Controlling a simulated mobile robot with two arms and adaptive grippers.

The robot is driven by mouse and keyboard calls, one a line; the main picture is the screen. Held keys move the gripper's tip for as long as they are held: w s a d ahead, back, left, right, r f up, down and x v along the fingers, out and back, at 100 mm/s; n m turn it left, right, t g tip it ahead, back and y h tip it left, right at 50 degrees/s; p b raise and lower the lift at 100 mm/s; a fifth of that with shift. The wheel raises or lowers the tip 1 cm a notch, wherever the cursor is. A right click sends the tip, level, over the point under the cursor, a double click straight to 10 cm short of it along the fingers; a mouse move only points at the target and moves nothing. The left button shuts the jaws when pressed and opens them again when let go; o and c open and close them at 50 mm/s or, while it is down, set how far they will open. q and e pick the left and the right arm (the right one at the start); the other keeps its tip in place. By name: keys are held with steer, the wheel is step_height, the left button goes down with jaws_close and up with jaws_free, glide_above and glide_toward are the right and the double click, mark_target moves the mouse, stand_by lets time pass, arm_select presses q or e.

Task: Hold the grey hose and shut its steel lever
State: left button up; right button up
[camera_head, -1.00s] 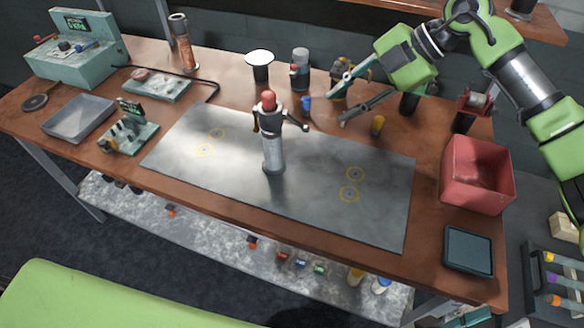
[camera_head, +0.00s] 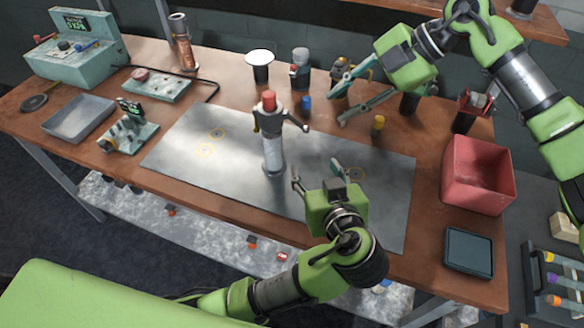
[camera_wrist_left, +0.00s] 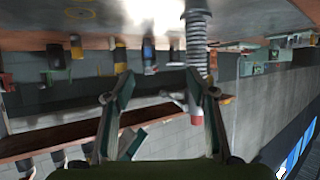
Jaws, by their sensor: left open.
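The grey hose (camera_head: 272,155) stands upright on the metal sheet, with a red cap on top. An arm that looks like the steel lever (camera_head: 296,123) sticks out to the right near its top; its exact setting is unclear. My left gripper (camera_head: 316,174) is open and empty, to the right of the hose's lower part. In the left wrist view, which looks upside down, the ribbed hose (camera_wrist_left: 196,45) shows beyond one finger of my left gripper (camera_wrist_left: 158,80). My right gripper (camera_head: 340,104) is open above the back right of the bench, apart from the hose.
The metal sheet (camera_head: 215,170) is bare around the hose. A blue-capped item (camera_head: 305,105), a yellow-topped item (camera_head: 378,125) and several bottles stand behind. A red bin (camera_head: 478,175) is at the right. A grey tray (camera_head: 78,118) and a teal device (camera_head: 75,55) are at the left.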

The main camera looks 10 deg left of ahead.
mark_target(272, 146)
arm_select(q)
steer(key=a+n+g+y, duration=0.1)
steer(key=a+n+y, duration=0.15)
steer(key=a, duration=0.35)
steer(key=x, duration=1.2)
steer(key=shift+a+r, duration=0.1)
